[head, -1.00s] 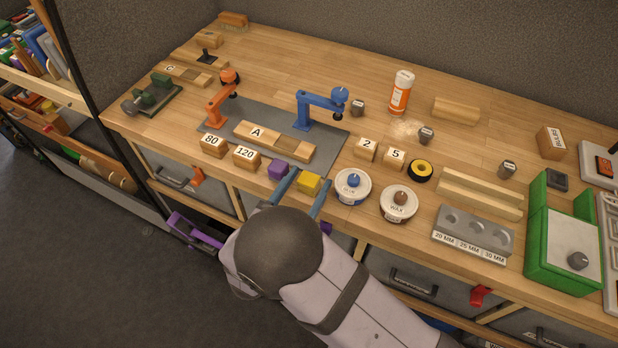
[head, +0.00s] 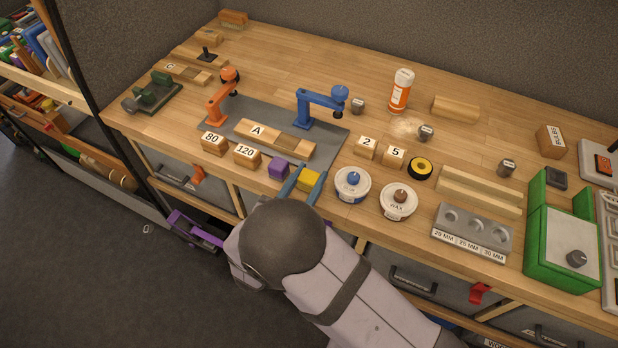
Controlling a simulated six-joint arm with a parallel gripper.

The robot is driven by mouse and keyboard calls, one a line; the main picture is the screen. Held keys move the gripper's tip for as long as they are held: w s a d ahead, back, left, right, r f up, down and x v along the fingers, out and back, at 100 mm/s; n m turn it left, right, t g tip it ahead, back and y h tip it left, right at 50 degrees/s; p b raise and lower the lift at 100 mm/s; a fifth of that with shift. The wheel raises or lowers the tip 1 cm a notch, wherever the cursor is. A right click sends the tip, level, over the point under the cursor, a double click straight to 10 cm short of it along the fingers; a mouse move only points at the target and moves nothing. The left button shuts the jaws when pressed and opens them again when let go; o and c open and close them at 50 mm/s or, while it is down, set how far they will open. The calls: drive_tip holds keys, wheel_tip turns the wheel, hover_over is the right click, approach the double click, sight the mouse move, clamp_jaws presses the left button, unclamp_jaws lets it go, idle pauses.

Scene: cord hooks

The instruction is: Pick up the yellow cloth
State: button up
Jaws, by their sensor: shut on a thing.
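The yellow cloth (head: 309,179) shows as a small folded yellow block near the front edge of the workbench. My gripper (head: 303,181) reaches in from the front, with its two blue fingers on either side of the cloth. The fingers are shut on the cloth. My own wrist and arm hide the near part of the fingers and the bench edge below. I cannot tell whether the cloth is clear of the bench top.
A white tin with a blue knob (head: 352,186) and a WAX tin (head: 398,201) stand close on the right. Behind are the block marked A (head: 274,138) and a blue clamp (head: 320,107) on a grey mat (head: 228,133).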

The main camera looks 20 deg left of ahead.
sight(309, 176)
drive_tip(key=shift+r+b, duration=0.75)
drive_tip(key=shift+r, duration=4.15)
